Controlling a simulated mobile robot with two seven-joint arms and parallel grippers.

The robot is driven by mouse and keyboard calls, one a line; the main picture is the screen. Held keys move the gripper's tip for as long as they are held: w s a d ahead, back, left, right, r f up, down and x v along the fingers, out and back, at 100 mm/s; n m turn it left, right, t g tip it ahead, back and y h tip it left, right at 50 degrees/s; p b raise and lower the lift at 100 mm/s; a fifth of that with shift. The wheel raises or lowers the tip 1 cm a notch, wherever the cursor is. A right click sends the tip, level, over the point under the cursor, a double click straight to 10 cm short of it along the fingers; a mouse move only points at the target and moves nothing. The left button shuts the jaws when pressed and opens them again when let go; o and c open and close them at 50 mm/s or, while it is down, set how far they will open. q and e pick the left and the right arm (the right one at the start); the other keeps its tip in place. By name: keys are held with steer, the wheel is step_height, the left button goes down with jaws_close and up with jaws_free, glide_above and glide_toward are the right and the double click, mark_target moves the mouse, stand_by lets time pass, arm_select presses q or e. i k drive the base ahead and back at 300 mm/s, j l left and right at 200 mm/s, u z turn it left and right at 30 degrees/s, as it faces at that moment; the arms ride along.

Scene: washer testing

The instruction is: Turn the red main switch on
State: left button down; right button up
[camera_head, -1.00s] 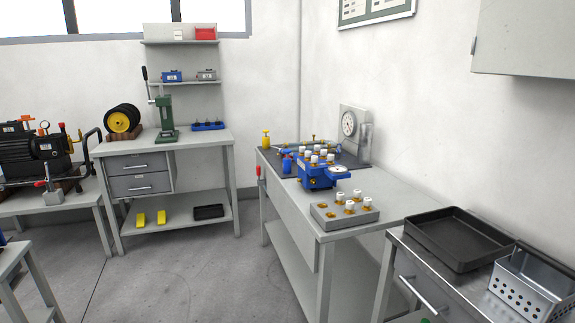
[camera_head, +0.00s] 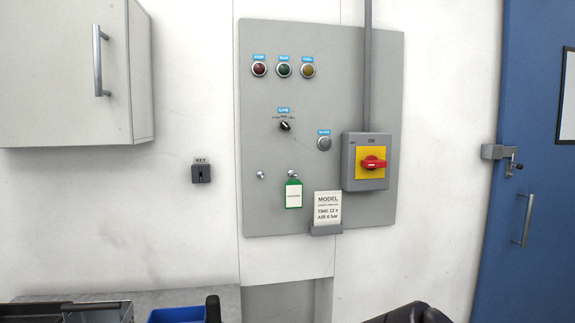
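The red main switch (camera_head: 374,163) is a rotary handle on a yellow plate (camera_head: 362,175). It is set in a grey box (camera_head: 352,143) on the right part of a grey wall panel. The red handle lies roughly horizontal. Small lettering above it is too small to read surely. Neither of my grippers can be made out. A dark rounded part at the bottom edge, right of centre, may be my own arm. Nothing touches the switch.
The panel (camera_head: 275,215) also carries several lamps, a selector knob (camera_head: 285,126), a green-framed tag (camera_head: 293,196) and a model card (camera_head: 327,207). A wall cabinet (camera_head: 60,80) hangs at left, a blue door (camera_head: 515,250) stands at right. A blue bin (camera_head: 175,315) is at the bottom.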

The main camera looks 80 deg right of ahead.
mark_target(371, 163)
steer(key=z, duration=2.8)
